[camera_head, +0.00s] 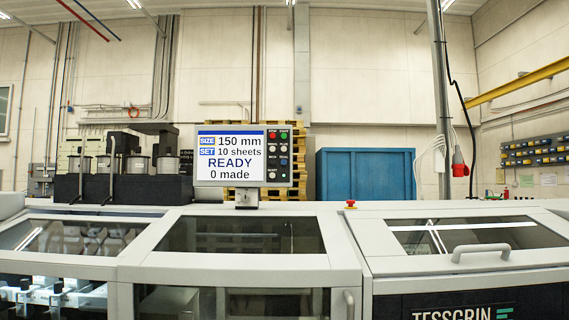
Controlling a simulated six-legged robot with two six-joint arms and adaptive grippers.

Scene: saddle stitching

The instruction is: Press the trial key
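A control panel (244,187) stands on a short post above the machine's top edge, left of centre. Its screen (230,157) reads size 150 mm, set 10 sheets, READY, 0 made. A column of small keys runs down the panel's right side. At the top are a red key (272,135) and a green key (284,135). Several dark keys (284,161) lie below them. The key labels are too small to read surely, so I cannot tell which is the trial key. Neither of my grippers is in view.
The grey machine (345,262) spans the front, with dark window covers and a handle (481,250) on the right cover. A red mushroom button (350,203) sits on its top. Black units with metal cylinders (139,164) stand left of the panel. A blue cabinet (366,174) is behind.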

